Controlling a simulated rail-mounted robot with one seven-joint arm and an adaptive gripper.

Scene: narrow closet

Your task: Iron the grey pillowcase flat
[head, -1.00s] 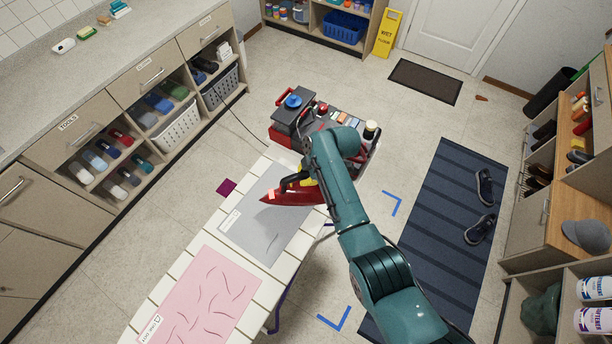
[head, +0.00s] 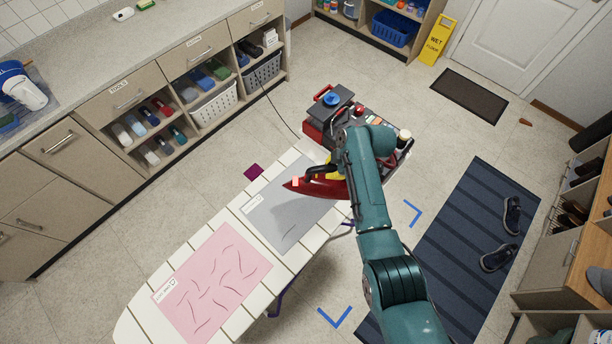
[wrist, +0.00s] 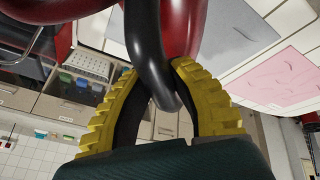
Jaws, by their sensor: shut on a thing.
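The grey pillowcase (head: 275,208) lies on the white slatted ironing board (head: 222,217), with a white label at its left edge and a dark crease line near its lower part. The red iron (head: 309,189) is over its upper end, tip pointing left; whether its sole touches the cloth I cannot tell. My gripper (head: 334,171) is shut on the iron's dark handle. In the wrist view, the yellow fingers of my gripper (wrist: 160,88) close around the black handle (wrist: 150,50), with the red body (wrist: 185,25) beyond. My arm hides the iron's right end.
A pink cloth (head: 212,283) with several creases lies on the board's near end. A red and dark cart (head: 320,123) with items stands just beyond the far end. Shoes (head: 499,257) lie on the blue mat (head: 455,250).

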